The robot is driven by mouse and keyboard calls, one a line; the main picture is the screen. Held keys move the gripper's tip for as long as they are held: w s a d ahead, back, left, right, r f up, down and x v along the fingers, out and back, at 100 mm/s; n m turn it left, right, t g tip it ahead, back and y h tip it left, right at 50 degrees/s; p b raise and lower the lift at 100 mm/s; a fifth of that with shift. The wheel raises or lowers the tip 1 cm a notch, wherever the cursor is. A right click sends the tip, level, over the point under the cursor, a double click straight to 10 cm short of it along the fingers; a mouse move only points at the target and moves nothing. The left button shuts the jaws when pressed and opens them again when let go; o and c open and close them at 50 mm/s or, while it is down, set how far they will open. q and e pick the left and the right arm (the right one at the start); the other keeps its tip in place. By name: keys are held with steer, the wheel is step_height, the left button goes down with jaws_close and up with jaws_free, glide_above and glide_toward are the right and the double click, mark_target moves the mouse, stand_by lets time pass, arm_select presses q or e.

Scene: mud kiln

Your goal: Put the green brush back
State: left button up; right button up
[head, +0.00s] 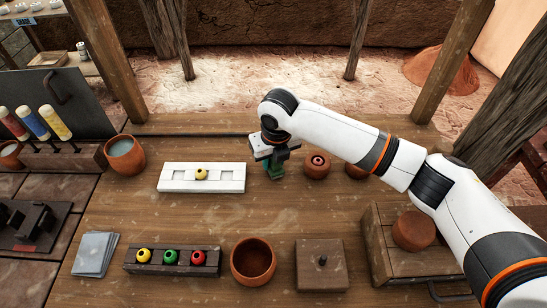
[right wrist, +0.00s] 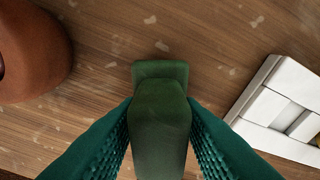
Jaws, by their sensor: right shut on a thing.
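My right gripper (head: 274,165) is low over the back middle of the table, just right of the white tray. In the right wrist view, its teal fingers (right wrist: 160,140) are shut on a dark green thing, which I take to be the green brush (right wrist: 160,112). Whether it touches the table, I cannot tell. At the far left, a dark wooden rack (head: 65,159) holds a red brush (head: 13,123), a blue brush (head: 32,123) and a yellow brush (head: 55,122), handles up and leaning. My left gripper is not in view.
Between rack and gripper stand a clay cup (head: 125,155) and the white tray (head: 203,187) with a yellow bead (head: 201,174). A clay pot (head: 317,164) is close right of the gripper. A bead rack (head: 172,269), bowl (head: 254,261) and lidded box (head: 321,277) line the front.

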steer(key=shift+f, duration=0.1)
steer(key=o, duration=0.9)
steer(key=r, duration=0.4)
steer(key=s+r, duration=0.1)
steer(key=r, duration=0.7)
steer(key=shift+s+d+r, duration=0.1)
steer(key=shift+s+d, duration=0.2)
steer(key=shift+s, duration=0.05)
